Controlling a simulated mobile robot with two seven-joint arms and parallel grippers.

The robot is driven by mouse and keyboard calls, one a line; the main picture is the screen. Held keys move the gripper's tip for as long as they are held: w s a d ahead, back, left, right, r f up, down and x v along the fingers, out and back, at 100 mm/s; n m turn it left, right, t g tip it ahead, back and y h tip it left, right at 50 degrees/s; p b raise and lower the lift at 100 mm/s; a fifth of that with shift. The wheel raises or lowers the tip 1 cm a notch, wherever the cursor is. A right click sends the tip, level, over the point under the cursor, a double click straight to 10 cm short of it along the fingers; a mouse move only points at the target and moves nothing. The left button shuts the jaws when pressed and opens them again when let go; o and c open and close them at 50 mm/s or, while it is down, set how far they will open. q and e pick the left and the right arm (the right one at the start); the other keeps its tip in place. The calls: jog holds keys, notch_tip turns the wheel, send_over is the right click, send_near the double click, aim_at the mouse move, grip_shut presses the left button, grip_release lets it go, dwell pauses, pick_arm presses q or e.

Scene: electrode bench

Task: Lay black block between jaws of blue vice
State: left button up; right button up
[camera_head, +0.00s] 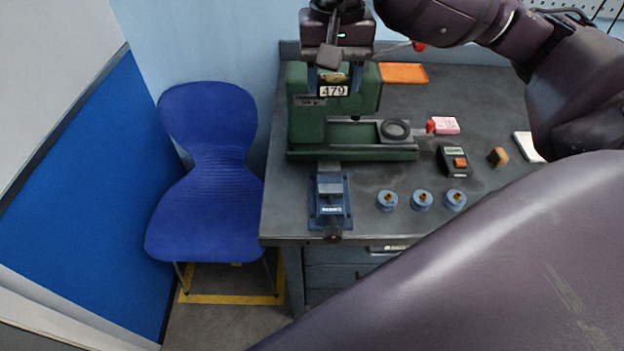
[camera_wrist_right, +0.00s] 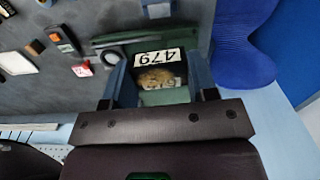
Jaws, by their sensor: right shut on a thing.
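My right gripper (camera_head: 332,84) is shut on the black block (camera_head: 333,91), which carries a white label reading 479. It holds the block high in front of the green machine, behind and above the blue vice (camera_head: 331,202). In the right wrist view the block (camera_wrist_right: 156,66) sits between the two fingers of the gripper (camera_wrist_right: 158,84), its label and a brownish patch showing. The vice stands near the bench's front edge with its handle toward the front. My left gripper is not in view.
The green machine (camera_head: 300,135) stands behind the vice. Blue round holders (camera_head: 421,200) line the bench right of the vice. A black meter (camera_head: 453,161), a pink block (camera_head: 445,125) and an orange tray (camera_head: 403,73) lie farther right. A blue chair (camera_head: 208,195) stands left of the bench.

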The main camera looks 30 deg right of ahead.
jog(key=shift+d, duration=0.1)
send_near(330, 182)
jog(key=shift+m, duration=0.3)
notch_tip(330, 182, down, 6)
jog(key=shift+w+r, duration=0.1)
jog(key=shift+r, duration=0.15)
jog(key=shift+f+b, duration=0.3)
jog(key=shift+b, duration=0.2)
jog(key=shift+f+b, duration=0.3)
jog(key=o, duration=1.2)
jog(key=shift+c, duration=0.2)
